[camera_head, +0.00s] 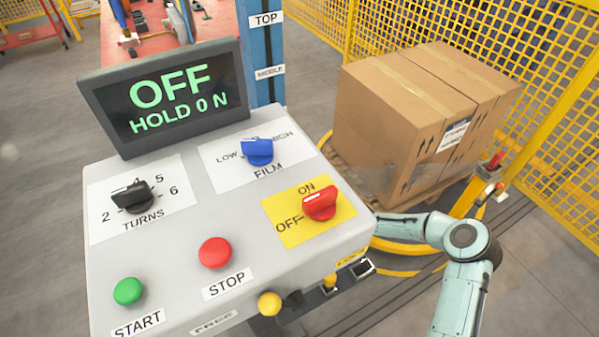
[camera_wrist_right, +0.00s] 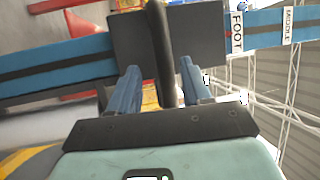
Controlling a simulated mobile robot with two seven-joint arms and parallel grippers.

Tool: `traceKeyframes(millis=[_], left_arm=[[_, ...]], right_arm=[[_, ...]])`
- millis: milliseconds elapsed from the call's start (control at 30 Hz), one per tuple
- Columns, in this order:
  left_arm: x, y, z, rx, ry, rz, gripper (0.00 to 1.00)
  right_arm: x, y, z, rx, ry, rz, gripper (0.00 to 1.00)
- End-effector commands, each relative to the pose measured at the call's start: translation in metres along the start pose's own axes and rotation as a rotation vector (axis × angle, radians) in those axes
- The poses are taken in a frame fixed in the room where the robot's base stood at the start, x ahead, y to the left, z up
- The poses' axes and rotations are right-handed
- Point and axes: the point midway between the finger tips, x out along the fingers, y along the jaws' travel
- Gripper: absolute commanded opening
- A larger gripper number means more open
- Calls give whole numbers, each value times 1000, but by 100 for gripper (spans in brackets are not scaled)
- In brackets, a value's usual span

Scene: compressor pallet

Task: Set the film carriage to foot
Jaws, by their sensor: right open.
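In the right wrist view the film carriage is a dark block (camera_wrist_right: 135,45) on the blue mast (camera_wrist_right: 55,58), with a black upright handle (camera_wrist_right: 160,50). The block sits right beside the FOOT label (camera_wrist_right: 237,32); the MIDDLE label (camera_wrist_right: 288,25) is farther right. My right gripper (camera_wrist_right: 160,88) is open, its two blue fingers on either side of the handle with gaps showing. In the head view only my right arm shows; its gripper is hidden behind the control box. The mast's upper part (camera_head: 260,50) shows there with TOP and MIDDLE labels. My left gripper is out of view.
The grey control box (camera_head: 230,265) with knobs and buttons fills the front. Its screen (camera_head: 165,97) reads OFF, HOLD 0 N. A pallet of cartons (camera_head: 400,125) stands at right, before yellow mesh fencing (camera_head: 555,110). Floor is open at left.

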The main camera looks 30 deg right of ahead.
Motion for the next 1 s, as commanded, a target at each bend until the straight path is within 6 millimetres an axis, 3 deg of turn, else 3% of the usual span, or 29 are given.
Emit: traceKeyframes(millis=[200,400,600,1000], left_arm=[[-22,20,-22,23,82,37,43],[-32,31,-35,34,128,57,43],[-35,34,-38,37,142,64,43],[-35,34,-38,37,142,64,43]], right_arm=[[-52,-2,-1,1,2,4,48],[-83,-1,0,1,0,3,48],[-94,0,0,1,0,2,48],[-94,0,0,1,0,2,48]])
